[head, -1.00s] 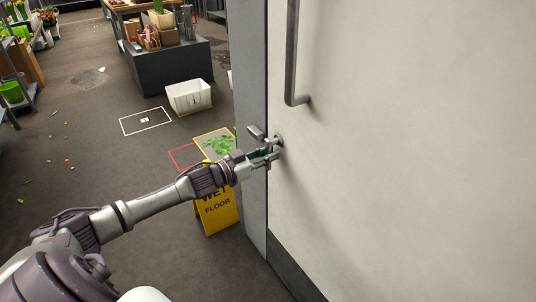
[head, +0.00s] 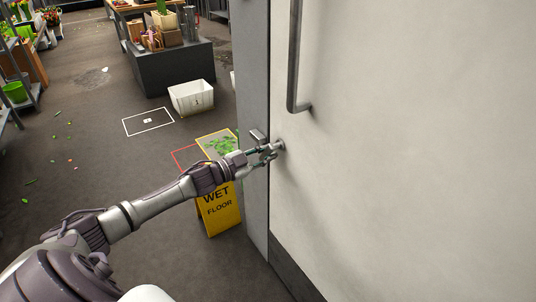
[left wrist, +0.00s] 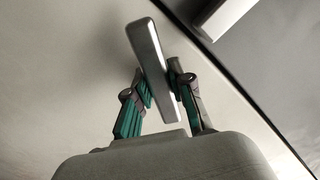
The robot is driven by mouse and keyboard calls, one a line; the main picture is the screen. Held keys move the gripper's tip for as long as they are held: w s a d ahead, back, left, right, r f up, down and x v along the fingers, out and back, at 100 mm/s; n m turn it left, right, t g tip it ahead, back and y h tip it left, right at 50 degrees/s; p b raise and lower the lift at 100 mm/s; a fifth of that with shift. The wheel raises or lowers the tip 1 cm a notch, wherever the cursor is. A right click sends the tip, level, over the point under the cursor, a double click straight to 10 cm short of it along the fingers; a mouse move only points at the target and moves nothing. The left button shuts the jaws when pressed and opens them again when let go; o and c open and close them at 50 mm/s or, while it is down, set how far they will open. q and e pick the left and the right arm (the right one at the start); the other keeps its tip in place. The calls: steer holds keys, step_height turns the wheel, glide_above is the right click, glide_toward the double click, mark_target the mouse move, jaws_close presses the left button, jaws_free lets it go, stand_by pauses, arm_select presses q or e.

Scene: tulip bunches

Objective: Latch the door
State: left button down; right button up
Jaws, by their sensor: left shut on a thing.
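The pale door (head: 400,150) fills the right of the head view, next to its grey frame (head: 254,70). A small metal latch lever (left wrist: 150,65) shows in the left wrist view as a tilted bar. Its round mount (head: 279,145) sits near the door's edge in the head view. A metal catch (head: 257,135) is on the frame beside it, and a block on the frame shows in the left wrist view (left wrist: 222,16). My left gripper (head: 264,154) is shut on the lever, one finger on each side (left wrist: 157,80). My right gripper is not in view.
A long vertical pull handle (head: 293,60) is on the door above the latch. A yellow wet-floor sign (head: 218,210) stands below my left forearm. A white bin (head: 191,97) and a dark counter (head: 175,65) stand farther back. The floor at left is mostly clear.

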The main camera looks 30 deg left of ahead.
mark_target(275, 138)
arm_select(q)
steer(key=m, duration=0.3)
steer(key=shift+w+a+r+m, duration=0.2)
steer(key=shift+a+r+m, duration=0.4)
steer(key=shift+r+m, duration=0.05)
steer(key=shift+m, duration=0.65)
steer(key=m, duration=0.1)
steer(key=r+m, duration=0.1)
steer(key=m, duration=0.1)
steer(key=shift+w+a, duration=0.1)
steer(key=shift+a, duration=0.05)
steer(key=shift+r+m, duration=0.2)
steer(key=shift+m, duration=0.55)
steer(key=shift+r+m, duration=0.15)
steer(key=shift+m, duration=0.6)
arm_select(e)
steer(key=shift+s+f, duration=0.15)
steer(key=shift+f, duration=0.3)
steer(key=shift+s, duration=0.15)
arm_select(q)
steer(key=c, duration=1)
jaws_free()
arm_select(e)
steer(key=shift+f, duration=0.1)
arm_select(q)
steer(key=v, duration=1.2)
steer(key=shift+a, duration=0.1)
